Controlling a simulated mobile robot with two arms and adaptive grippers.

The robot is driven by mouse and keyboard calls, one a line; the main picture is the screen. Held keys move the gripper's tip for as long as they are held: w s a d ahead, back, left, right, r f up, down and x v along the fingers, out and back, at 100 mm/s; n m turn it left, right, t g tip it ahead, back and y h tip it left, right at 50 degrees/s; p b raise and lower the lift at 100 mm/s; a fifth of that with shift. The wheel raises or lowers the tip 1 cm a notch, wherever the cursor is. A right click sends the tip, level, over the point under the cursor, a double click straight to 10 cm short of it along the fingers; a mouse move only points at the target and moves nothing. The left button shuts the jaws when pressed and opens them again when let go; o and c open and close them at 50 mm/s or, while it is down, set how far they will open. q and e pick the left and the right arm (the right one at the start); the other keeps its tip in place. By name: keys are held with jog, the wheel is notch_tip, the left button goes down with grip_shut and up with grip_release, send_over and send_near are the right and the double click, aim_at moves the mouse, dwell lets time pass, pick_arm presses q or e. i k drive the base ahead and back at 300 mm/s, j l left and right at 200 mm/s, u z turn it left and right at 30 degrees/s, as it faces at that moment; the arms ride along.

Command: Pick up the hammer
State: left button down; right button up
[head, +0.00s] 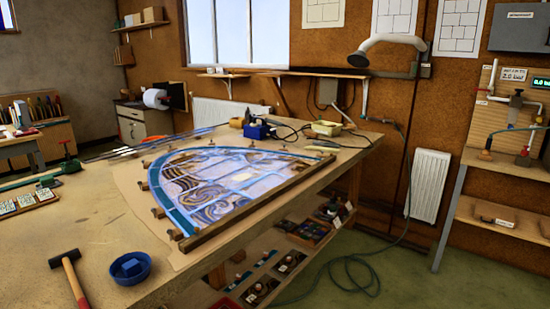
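A hammer (75,279) lies on the workbench (105,215) at the lower left. It has a dark head and a reddish wooden handle. The head points away from me and the lower end of the handle is cut off by the bottom edge of the picture. Nothing touches it that I can see. Neither of my grippers is in view.
A blue bowl (145,272) holding a blue block stands just right of the hammer. A leaded glass panel (235,180), edged by wooden strips, fills the bench middle. White tile-like pieces (26,201) lie behind the hammer at left.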

aim_at(64, 260)
jog(key=u, duration=1.3)
